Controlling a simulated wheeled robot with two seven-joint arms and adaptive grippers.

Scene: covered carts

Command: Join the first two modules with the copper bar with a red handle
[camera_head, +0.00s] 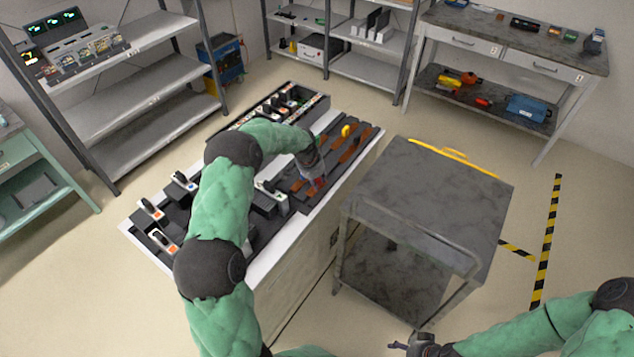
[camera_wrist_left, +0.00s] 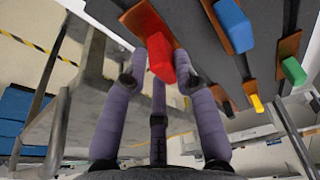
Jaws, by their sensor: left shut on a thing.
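The copper bar (camera_wrist_left: 143,18) with a red handle (camera_wrist_left: 160,57) is between the fingers of my left gripper (camera_wrist_left: 161,68), which are shut on the handle. In the head view, my left gripper (camera_head: 315,179) is over the dark rack at the right part of the white bench, with the red handle (camera_head: 319,183) just showing. The bar appears at the dark rack; contact is unclear. Black modules with pale fronts (camera_head: 152,208) stand at the bench's left end; my left arm hides part of the row. My right gripper (camera_head: 408,344) is low at the bottom, away from the bench; its opening is unclear.
More copper bars lie on the rack, with blue (camera_wrist_left: 233,25), green (camera_wrist_left: 293,70) and yellow (camera_wrist_left: 257,104) handles. A grey cart (camera_head: 430,185) stands close right of the bench (camera_head: 300,238). Shelves (camera_head: 145,85) and a worktable (camera_head: 510,45) stand behind.

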